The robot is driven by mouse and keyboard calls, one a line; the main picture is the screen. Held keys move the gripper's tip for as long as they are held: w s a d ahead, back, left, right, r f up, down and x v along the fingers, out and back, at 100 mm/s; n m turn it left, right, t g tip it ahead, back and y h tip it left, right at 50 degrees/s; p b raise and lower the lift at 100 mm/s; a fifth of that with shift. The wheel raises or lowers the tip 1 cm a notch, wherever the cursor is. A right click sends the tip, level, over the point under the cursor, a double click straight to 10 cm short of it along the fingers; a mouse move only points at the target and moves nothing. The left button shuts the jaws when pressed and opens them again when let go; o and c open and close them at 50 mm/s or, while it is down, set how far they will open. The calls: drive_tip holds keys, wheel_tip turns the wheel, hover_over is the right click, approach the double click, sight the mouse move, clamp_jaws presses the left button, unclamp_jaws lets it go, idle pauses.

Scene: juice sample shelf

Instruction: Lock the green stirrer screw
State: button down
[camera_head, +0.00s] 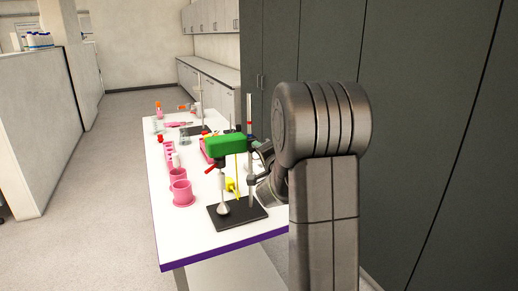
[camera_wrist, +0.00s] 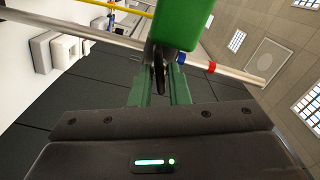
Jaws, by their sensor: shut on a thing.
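The green stirrer (camera_head: 225,145) is mounted on an upright metal rod (camera_head: 249,135) above a black base plate (camera_head: 238,212). In the wrist view the green body (camera_wrist: 181,22) fills the top centre, in front of the metal rod (camera_wrist: 232,74) with its blue and red bands. A dark screw (camera_wrist: 159,72) shows just below the green body, beside the rod. My gripper (camera_wrist: 158,88) has its two green fingers on either side of the screw and is shut on it. In the head view my gripper is mostly hidden behind the stand and my arm.
The white table (camera_head: 210,233) holds pink cups (camera_head: 182,192) to the left of the stand and a yellow item (camera_head: 231,184) near the rod. Another stand (camera_head: 202,105) is at the far end. Dark cabinets (camera_head: 420,120) rise on the right; open floor (camera_head: 110,200) lies left.

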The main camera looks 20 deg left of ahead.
drive_tip(key=shift+m+p, duration=0.4)
drive_tip(key=shift+m, duration=1.7)
drive_tip(key=c, duration=1.4)
unclamp_jaws()
drive_tip(key=b+v, duration=0.2)
drive_tip(key=v, duration=1.2)
drive_tip(key=shift+b, duration=0.4)
drive_tip(key=shift+a, duration=0.1)
drive_tip(key=p+x, duration=0.2)
drive_tip(key=x, duration=1.1)
drive_tip(key=shift+w+a+p, duration=0.25)
drive_tip(key=shift+w+p, duration=0.05)
drive_tip(key=shift+p, duration=0.05)
